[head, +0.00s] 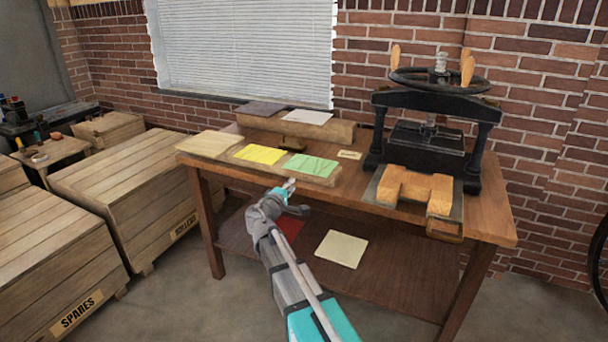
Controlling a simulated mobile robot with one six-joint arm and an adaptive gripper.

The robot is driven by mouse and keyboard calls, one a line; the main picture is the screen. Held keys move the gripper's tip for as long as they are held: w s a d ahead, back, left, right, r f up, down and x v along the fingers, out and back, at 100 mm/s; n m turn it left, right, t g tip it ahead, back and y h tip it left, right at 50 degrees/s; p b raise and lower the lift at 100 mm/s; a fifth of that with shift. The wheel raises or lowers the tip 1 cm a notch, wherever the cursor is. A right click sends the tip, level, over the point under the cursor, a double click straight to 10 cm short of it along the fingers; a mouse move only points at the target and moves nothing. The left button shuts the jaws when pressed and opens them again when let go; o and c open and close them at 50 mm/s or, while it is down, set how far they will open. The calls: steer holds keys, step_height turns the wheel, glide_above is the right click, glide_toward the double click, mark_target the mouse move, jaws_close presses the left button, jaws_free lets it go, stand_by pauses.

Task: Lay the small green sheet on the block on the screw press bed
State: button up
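The small green sheet (310,165) lies flat on a low wooden board (322,180) at the front of the table, right of a yellow sheet (260,154). The black screw press (433,112) stands at the back right with a round handwheel on top. An orange-brown wooden block (415,188) with a notched outline sits on the dark bed plate (375,190) in front of the press. My gripper (290,186) is in front of the board, near and below the green sheet and apart from it. It is small here, and I cannot tell whether its fingers are open.
A grey sheet (260,109) and a whitish sheet (307,117) lie on a raised board behind. A small label (349,155) lies on the tabletop. The lower shelf (390,273) holds a red sheet and a cream sheet (342,248). Wooden crates (120,188) stand left of the table.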

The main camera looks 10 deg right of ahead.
mark_target(304, 164)
steer(key=shift+w, duration=0.1)
steer(key=shift+x, duration=4.95)
steer(key=shift+d, duration=0.1)
jaws_close()
step_height(304, 164, up, 3)
steer(key=p, duration=0.3)
